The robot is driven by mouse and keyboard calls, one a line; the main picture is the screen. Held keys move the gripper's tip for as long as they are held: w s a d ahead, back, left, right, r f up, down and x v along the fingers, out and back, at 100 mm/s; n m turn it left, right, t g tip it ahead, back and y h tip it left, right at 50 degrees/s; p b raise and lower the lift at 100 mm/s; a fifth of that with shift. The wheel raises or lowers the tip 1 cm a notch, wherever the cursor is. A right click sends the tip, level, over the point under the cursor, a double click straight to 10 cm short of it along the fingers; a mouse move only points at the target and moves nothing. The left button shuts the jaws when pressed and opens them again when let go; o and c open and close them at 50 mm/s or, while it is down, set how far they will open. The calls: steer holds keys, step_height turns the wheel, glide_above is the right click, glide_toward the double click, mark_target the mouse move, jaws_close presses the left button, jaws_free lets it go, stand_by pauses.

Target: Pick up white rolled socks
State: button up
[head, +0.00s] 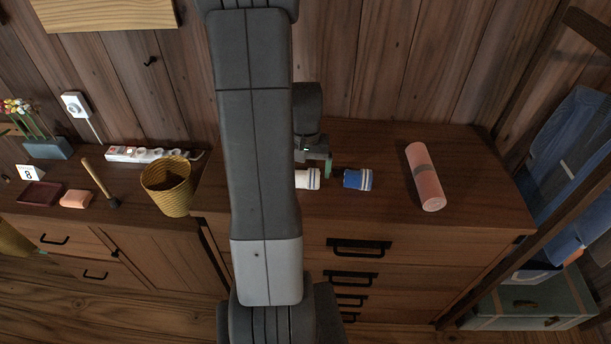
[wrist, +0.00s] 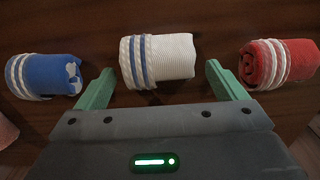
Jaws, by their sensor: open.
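The white rolled socks (wrist: 172,57) with blue stripes lie on the brown dresser top, in the middle of the wrist view. In the head view the white socks (head: 309,179) are partly hidden behind my arm. My gripper (wrist: 158,86) is open, its green fingers pointing at the white socks, which lie between and just beyond the fingertips. I cannot tell whether either finger touches them. In the head view my gripper (head: 314,164) is above the dresser, mostly side-on, with one green finger visible.
Blue rolled socks (wrist: 42,75) and red rolled socks (wrist: 278,62) lie to either side. The blue ones show right of the white ones in the head view (head: 357,179). A pink roll (head: 425,177) lies further right on the dresser (head: 480,200). A wicker basket (head: 168,187) stands left.

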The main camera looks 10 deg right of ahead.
steer(key=shift+f, duration=1.15)
steer(key=shift+s, duration=0.1)
steer(key=shift+c, duration=0.4)
steer(key=c, duration=1)
steer(key=shift+r, duration=0.1)
